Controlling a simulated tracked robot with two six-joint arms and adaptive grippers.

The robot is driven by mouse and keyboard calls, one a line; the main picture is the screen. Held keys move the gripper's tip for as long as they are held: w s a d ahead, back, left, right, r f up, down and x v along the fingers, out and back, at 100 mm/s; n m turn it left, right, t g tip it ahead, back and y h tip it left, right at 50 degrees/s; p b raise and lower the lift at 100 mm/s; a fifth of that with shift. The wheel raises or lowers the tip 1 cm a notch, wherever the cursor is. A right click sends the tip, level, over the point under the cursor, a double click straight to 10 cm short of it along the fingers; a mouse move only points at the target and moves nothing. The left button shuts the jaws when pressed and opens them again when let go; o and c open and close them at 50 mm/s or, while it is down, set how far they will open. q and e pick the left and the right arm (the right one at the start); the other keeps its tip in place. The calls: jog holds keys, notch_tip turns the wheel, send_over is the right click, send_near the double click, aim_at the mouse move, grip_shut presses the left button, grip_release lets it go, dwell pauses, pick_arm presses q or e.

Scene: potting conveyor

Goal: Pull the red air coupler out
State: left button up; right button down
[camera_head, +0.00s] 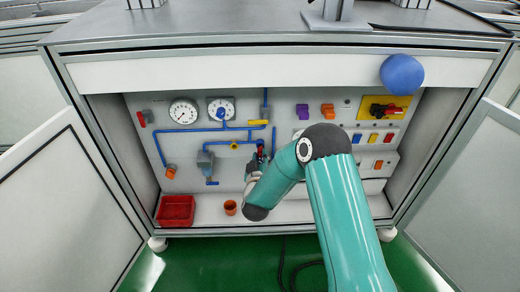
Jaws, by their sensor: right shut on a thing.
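The red air coupler (261,151) shows as a small red piece on the back panel of the cabinet, just below the blue pipework. My right gripper (258,163) is at it, shut on it, with the fingers partly hidden behind my teal right arm. How far the coupler sits in its socket is too small to tell. My left gripper is out of view.
The panel (226,179) also carries two gauges (183,111), blue pipes, yellow handles and a red rotary switch (390,109). A red bin (176,211) and an orange pot (230,207) stand on the cabinet floor. Open white doors (63,205) flank the opening.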

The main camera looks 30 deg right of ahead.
jog(key=shift+v, duration=1)
jog(key=shift+s+f, duration=0.1)
jog(key=shift+s, duration=0.1)
jog(key=shift+f+v, duration=0.2)
jog(key=shift+v, duration=1.05)
jog(key=shift+s+f, duration=0.1)
jog(key=shift+s, duration=0.05)
